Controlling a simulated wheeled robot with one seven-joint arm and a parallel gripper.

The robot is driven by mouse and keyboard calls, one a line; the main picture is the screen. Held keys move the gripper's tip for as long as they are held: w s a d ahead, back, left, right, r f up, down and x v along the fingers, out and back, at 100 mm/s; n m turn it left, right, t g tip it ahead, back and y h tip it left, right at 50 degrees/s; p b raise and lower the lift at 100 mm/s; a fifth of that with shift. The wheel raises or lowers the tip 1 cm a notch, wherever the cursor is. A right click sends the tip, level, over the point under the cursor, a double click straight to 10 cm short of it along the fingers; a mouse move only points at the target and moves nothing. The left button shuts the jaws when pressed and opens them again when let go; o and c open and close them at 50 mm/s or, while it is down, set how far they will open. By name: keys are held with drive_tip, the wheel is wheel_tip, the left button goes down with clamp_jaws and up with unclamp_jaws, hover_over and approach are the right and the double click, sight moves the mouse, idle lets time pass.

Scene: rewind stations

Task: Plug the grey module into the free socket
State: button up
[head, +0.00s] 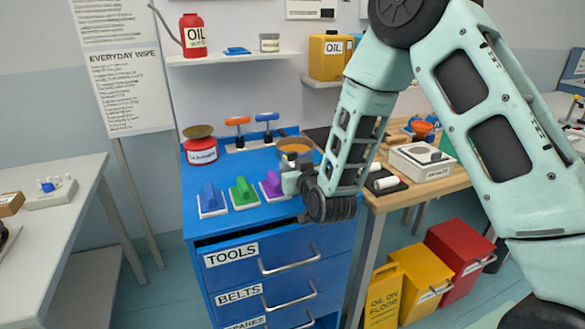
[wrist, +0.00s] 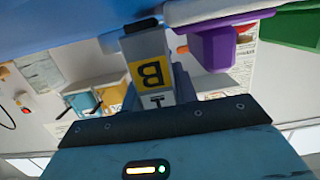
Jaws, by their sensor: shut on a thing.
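In the head view my gripper (head: 290,183) is low over the front right of the blue cabinet's top, just right of the purple block (head: 271,186). My gripper is shut on a small grey piece, taken as the grey module, which is mostly hidden by the fingers. In the wrist view the finger (wrist: 150,68) with a yellow "B" label ends close to the blue surface. The purple block (wrist: 213,45) stands beside it. A blue block (head: 209,200) and a green block (head: 242,193) stand in the same row on pale bases. I cannot make out the free socket.
The blue cabinet (head: 235,224) has drawers with metal handles below my gripper. A wooden bench (head: 440,186) with a scale stands to the right.

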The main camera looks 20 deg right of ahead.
drive_tip(key=shift+f, duration=0.15)
drive_tip(key=shift+f, duration=0.15)
drive_tip(key=o, duration=0.8)
drive_tip(key=shift+r, duration=0.25)
drive_tip(key=shift+s, duration=0.35)
drive_tip(key=s, duration=0.2)
drive_tip(key=s+r+p, duration=0.1)
drive_tip(key=s, duration=0.2)
drive_tip(key=s+r+p, duration=0.1)
drive_tip(key=s, duration=0.2)
drive_tip(key=shift+s, duration=0.25)
drive_tip(key=p, duration=0.2)
drive_tip(key=shift+p, duration=0.3)
